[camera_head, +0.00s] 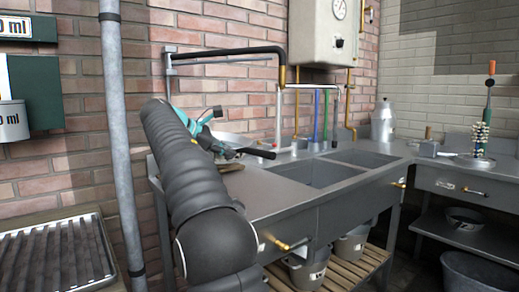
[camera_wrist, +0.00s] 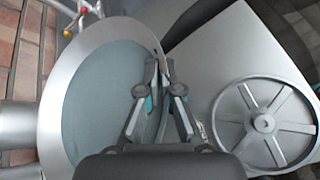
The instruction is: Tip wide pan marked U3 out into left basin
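The wide pan (camera_wrist: 58,100) fills the left of the wrist view, with a broad grey rim and a flat blue-grey inside. In the head view only a pale part of it (camera_head: 236,139) shows behind my arm, above the left end of the sink bench. My gripper (camera_wrist: 159,68) reaches over the pan's right edge, its fingers close together on the rim. In the head view my gripper (camera_head: 222,146) is partly hidden by my arm. I cannot read a U3 mark. The left basin (camera_head: 312,174) is an open sink to the right of the pan.
A right basin (camera_head: 362,158) adjoins the left one. A black swing pipe (camera_head: 228,52) hangs above the bench. A grey upright pole (camera_head: 118,150) stands left of my arm. A spoked wheel (camera_wrist: 264,123) shows right of my gripper. A ribbed tray (camera_head: 58,255) is at lower left.

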